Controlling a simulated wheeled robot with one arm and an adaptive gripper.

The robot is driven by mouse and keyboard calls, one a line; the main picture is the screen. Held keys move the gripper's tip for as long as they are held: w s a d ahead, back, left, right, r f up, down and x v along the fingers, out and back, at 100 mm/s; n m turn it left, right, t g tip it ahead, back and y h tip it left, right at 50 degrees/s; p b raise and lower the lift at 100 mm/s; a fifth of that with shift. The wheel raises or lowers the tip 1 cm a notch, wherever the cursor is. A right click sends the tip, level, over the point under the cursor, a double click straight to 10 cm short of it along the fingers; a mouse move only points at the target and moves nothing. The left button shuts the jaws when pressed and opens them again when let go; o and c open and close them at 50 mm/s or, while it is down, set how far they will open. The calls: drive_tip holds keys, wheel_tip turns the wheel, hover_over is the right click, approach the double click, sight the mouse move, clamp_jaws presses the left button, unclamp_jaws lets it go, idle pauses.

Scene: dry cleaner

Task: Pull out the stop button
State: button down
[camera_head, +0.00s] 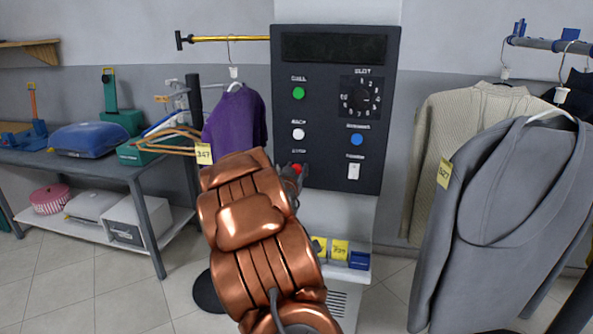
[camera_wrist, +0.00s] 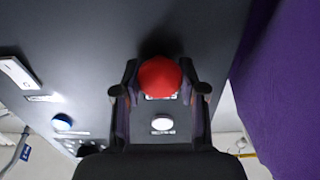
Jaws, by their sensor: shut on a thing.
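The red stop button (camera_head: 297,168) is the lowest button in the left column of the dark control panel (camera_head: 323,150). In the wrist view the red button (camera_wrist: 160,76) sits between my fingertips. My gripper (camera_head: 291,172) is at the panel, with its fingers on either side of the button and shut on it. The copper-coloured arm behind it hides part of the panel's lower left. In the wrist view my gripper (camera_wrist: 160,90) points at the panel face. I cannot tell how far the button stands out.
A green button (camera_head: 298,93), white button (camera_head: 298,133), blue button (camera_head: 357,139), dial (camera_head: 361,97) and white switch (camera_head: 353,171) share the panel. A purple garment (camera_head: 236,118) hangs close on the left. A grey hooded garment (camera_head: 500,220) hangs on the right.

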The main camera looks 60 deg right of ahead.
drive_tip(key=shift+a, duration=0.15)
drive_tip(key=shift+s+a+b, duration=0.3)
drive_tip(key=shift+a+b, duration=0.3)
drive_tip(key=shift+a, duration=0.05)
drive_tip(key=shift+f, duration=0.1)
drive_tip(key=c, duration=0.7)
unclamp_jaws()
drive_tip(key=shift+a, duration=0.1)
drive_tip(key=shift+o, duration=0.2)
drive_tip(key=v, duration=0.7)
drive_tip(key=shift+s+a, duration=0.15)
drive_tip(key=shift+a, duration=0.05)
